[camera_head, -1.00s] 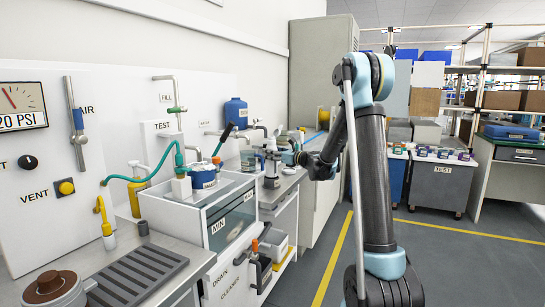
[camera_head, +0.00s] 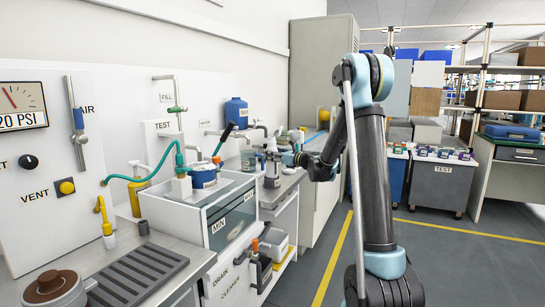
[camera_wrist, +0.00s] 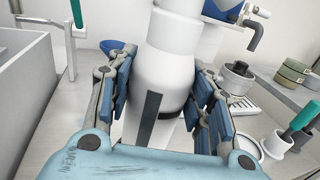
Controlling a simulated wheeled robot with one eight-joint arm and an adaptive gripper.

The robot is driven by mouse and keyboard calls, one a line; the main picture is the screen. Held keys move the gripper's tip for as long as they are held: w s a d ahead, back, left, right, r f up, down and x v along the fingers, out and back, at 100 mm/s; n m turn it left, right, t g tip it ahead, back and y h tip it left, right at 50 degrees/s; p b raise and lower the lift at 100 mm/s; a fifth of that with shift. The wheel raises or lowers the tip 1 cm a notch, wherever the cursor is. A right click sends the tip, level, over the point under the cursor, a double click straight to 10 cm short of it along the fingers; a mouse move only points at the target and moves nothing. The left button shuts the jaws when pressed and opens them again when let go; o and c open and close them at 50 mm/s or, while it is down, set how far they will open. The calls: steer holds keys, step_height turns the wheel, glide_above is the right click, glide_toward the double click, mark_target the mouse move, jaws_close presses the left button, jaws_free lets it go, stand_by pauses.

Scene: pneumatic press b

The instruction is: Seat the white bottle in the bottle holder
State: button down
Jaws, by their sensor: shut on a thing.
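The white bottle (camera_wrist: 168,65) stands between the blue-padded fingers of my gripper (camera_wrist: 162,100) in the wrist view, with pads against both sides. A dark vertical strip marks its near side. In the head view the bottle (camera_head: 272,146) is small, roughly upright, above the counter by the sink, with my gripper (camera_head: 285,158) to its right. A grey upright piece (camera_head: 271,172), which may be the bottle holder, shows just below the bottle. The bottle's base is mostly hidden by my gripper, so I cannot tell whether it rests in the holder.
A blue jug (camera_head: 236,112) stands at the back of the counter.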

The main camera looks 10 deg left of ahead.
mark_target(276, 163)
steer(key=shift+f, duration=2.15)
steer(key=c, duration=0.7)
jaws_free()
steer(key=v, duration=1.2)
steer(key=s+d+f+n+g+h, duration=0.1)
steer(key=s+d+n+g+h, duration=0.15)
steer(key=s+n, duration=0.6)
steer(key=s+d+f+n+g+h, duration=0.1)
steer(key=s+n+g+h, duration=0.3)
steer(key=s, duration=0.8)
steer(key=s+d+f+n+h, duration=0.2)
steer(key=s+d+f+n, duration=0.2)
steer(key=s+d, duration=0.2)
steer(key=s+d+f+n+g+h, duration=0.1)
steer(key=s+d+f+n+h, duration=0.2)
steer(key=s+d, duration=0.3)
steer(key=s+d+f+n+h, duration=0.3)
steer(key=s+d+f+n, duration=0.2)
steer(key=s, duration=0.9)
steer(key=shift+s+d+n+g, duration=0.1)
steer(key=shift+d+n+g, duration=0.25)
steer(key=shift+d, duration=0.2)
